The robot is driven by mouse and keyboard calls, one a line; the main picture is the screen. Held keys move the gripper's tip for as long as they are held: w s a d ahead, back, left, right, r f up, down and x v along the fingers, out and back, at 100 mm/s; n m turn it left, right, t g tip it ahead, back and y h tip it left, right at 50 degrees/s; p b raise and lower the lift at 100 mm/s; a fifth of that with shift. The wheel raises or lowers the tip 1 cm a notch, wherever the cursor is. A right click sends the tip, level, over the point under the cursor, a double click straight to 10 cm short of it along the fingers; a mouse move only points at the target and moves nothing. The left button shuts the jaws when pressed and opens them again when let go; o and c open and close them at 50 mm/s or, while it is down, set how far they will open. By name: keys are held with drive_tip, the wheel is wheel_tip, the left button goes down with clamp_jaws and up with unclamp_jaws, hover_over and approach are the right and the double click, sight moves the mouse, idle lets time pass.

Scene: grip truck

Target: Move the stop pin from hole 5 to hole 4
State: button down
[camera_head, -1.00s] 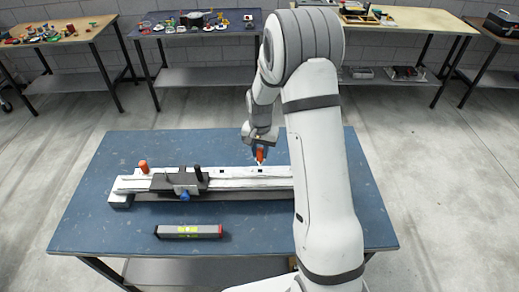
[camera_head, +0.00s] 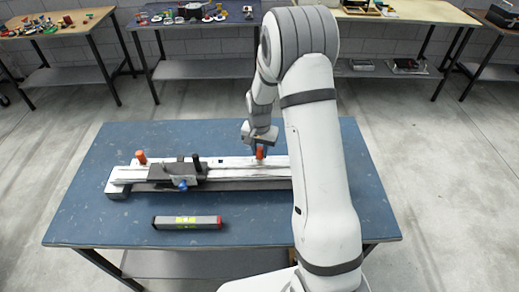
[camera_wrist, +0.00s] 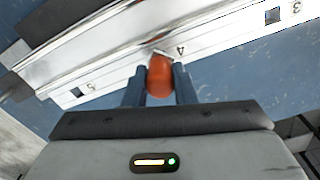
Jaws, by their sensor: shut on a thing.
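The orange stop pin (camera_wrist: 160,78) is between the blue fingers of my gripper (camera_wrist: 160,85) in the wrist view, and the gripper is shut on it. The pin stands at the rail (camera_wrist: 120,45) right beside the printed 4; its lower end is hidden, so I cannot tell how deep it sits. Hole 5 (camera_wrist: 76,92) shows as an empty dark square to the left, and hole 3 (camera_wrist: 272,15) is at the upper right. In the head view my gripper (camera_head: 260,150) is low over the rail (camera_head: 235,172), with the pin (camera_head: 260,153) below it.
A dark carriage (camera_head: 172,172) with a blue knob (camera_head: 183,185) sits on the rail. Another orange pin (camera_head: 141,157) stands at the rail's left end. A grey level (camera_head: 187,222) lies in front on the blue table (camera_head: 110,225). The table front is otherwise clear.

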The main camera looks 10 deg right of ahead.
drive_tip(key=shift+f, duration=0.15)
drive_tip(key=c, duration=1.1)
unclamp_jaws()
wheel_tip(320, 180, up, 8)
drive_tip(key=shift+f+b, duration=0.25)
drive_tip(key=shift+b, duration=0.55)
drive_tip(key=shift+r, duration=0.15)
drive_tip(key=shift+r, duration=0.1)
drive_tip(key=shift+s+r, duration=0.2)
drive_tip(key=shift+r, duration=0.15)
drive_tip(key=s+r+n+t, duration=0.2)
drive_tip(key=s+r+n, duration=0.1)
drive_tip(key=s+r, duration=0.8)
drive_tip(key=s+r+n+t, duration=0.1)
drive_tip(key=s+r+n, duration=0.2)
drive_tip(key=s, duration=1.3)
drive_tip(key=shift+r, duration=0.55)
